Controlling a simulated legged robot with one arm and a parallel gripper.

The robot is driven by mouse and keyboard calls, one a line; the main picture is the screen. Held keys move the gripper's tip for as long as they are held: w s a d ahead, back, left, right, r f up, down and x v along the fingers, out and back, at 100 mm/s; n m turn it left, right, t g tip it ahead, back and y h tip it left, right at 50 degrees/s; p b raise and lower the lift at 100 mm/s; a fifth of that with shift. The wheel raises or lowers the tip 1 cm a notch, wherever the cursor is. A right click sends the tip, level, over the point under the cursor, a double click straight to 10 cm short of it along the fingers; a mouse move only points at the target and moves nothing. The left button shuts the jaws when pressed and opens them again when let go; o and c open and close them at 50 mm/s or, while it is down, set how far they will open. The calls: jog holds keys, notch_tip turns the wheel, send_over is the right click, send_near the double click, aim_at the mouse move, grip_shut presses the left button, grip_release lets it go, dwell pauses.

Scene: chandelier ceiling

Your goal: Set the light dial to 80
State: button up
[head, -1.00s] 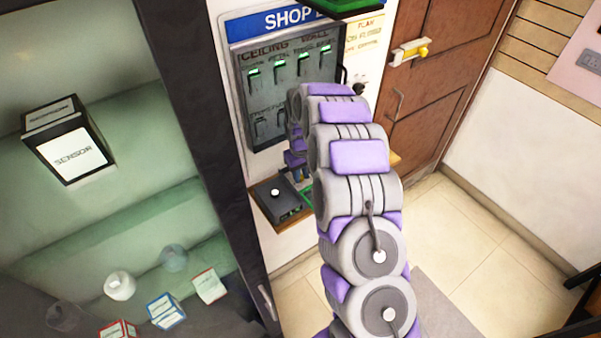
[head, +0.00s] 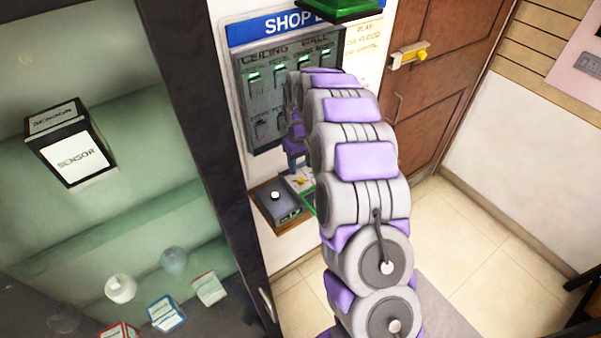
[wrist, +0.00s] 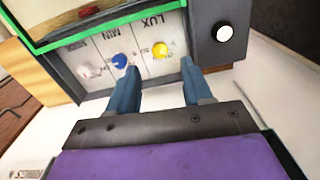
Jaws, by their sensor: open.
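A panel with knobs and lettering that looks like LUX and MIN shows in the wrist view. Its yellow knob (wrist: 161,50) sits in the LUX column, a blue knob (wrist: 119,61) in the MIN column, and a pale knob (wrist: 89,71) at the left. My gripper (wrist: 158,68) is open and empty, its two blue fingers pointing at the panel. The yellow knob lies between and just beyond the fingertips; the left tip is close to the blue knob. In the head view the yellow knob (head: 299,181) shows below my gripper (head: 296,166). I cannot read a dial value.
A dark box with a white knob (wrist: 224,34) stands beside the panel; it also shows in the head view (head: 277,203). A grey switch board (head: 268,95) hangs above on the wall. A glass-fronted cabinet (head: 215,150) is at the left, a brown door (head: 440,60) at the right.

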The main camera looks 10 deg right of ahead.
notch_tip(320, 180, up, 11)
dwell(0.3)
jog(key=shift+w, duration=0.1)
